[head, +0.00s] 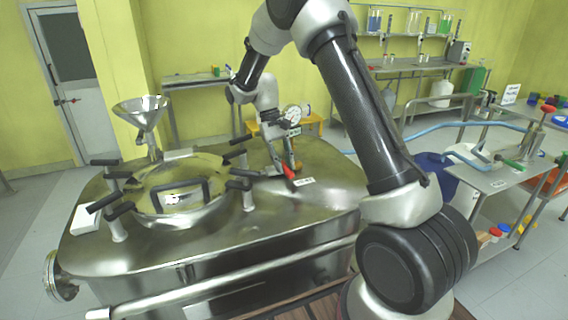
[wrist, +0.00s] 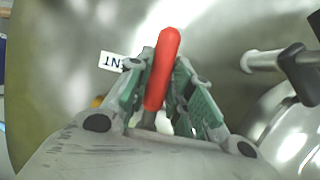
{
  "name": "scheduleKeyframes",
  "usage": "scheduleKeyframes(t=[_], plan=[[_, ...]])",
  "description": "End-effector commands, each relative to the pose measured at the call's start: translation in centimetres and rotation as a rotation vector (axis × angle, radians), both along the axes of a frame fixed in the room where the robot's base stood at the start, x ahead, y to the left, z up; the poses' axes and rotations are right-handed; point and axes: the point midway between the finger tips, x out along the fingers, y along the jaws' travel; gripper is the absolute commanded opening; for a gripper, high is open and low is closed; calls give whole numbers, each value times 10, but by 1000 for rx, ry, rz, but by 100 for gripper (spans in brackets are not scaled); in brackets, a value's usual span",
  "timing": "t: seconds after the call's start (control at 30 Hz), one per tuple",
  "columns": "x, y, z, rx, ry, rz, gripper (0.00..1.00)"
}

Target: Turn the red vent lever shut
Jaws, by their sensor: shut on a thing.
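The red vent lever (wrist: 162,70) lies between the two green-padded fingers of my gripper (wrist: 158,95) in the wrist view, with its red end sticking out past the fingertips. In the head view the red lever (head: 289,173) shows on top of the steel reactor (head: 325,200), beside a white label. My gripper (head: 280,170) is there at the lever, shut on it. A white label (wrist: 113,61) with part of the word "VENT" lies beside the lever in the wrist view. The valve body under the lever is mostly hidden by my gripper.
A domed hatch (head: 180,190) with several black-handled clamps stands left of the lever. A steel funnel (head: 141,112) stands at the back left. The lid right of the label is clear.

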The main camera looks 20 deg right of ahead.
Motion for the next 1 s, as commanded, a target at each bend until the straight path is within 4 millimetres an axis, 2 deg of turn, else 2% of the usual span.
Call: scheduleKeyframes(t=[0.1, 0.13, 0.23, 0.53, 0.67, 1.0], plan=[[1, 1, 1, 1, -4, -2, 0], [1, 1, 1, 2, -5, -1, 25], [1, 1, 1, 1, -4, -1, 43], [1, 1, 1, 1, -2, 0, 43], [5, 2, 9, 1, -4, 0, 43], [33, 12, 75, 2, -5, 0, 43]])
